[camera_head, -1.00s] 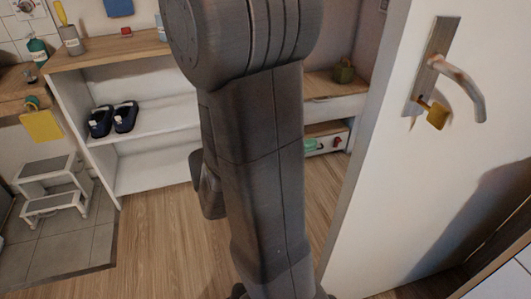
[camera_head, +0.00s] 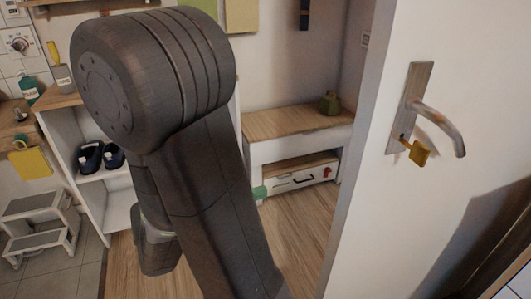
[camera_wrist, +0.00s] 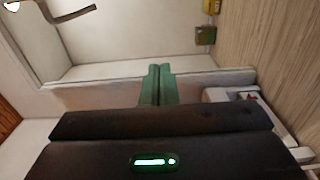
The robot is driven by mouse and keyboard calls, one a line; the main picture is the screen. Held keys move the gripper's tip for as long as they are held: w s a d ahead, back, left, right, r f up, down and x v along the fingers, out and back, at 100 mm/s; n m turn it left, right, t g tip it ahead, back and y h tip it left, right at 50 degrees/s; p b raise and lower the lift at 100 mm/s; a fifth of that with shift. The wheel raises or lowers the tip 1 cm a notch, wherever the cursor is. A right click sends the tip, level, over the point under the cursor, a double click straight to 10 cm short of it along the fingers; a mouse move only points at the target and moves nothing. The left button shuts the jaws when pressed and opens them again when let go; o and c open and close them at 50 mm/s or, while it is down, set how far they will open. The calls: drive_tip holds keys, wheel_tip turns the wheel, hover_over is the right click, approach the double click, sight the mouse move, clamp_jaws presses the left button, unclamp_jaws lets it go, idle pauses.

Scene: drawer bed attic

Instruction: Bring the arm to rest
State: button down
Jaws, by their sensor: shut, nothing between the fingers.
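My arm stands large across the left and middle of the head view, folded at a thick dark joint at the top. My gripper (camera_wrist: 155,85) shows in the wrist view as two green fingers lying together, shut with nothing between them. In the head view most of the gripper is hidden behind my arm. A small green piece (camera_head: 258,192) shows at my arm's right edge, and I cannot tell whether it is a fingertip.
A white door (camera_head: 380,215) with a metal handle (camera_head: 437,128) and yellow key tag (camera_head: 419,153) stands close on the right. A low bench (camera_head: 290,122) with a drawer (camera_head: 300,181) is behind. A white shelf unit (camera_head: 90,205) and step stool (camera_head: 38,225) are left. Some wood floor is clear.

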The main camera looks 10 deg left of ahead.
drive_tip(key=shift+d, duration=0.1)
drive_tip(key=b+x, duration=0.1)
drive_tip(key=x, duration=1.1)
drive_tip(key=shift+w+b, duration=0.15)
drive_tip(key=shift+b, duration=0.15)
idle(0.3)
idle(0.4)
drive_tip(key=shift+x, duration=0.8)
idle(2.4)
drive_tip(key=shift+w, duration=0.15)
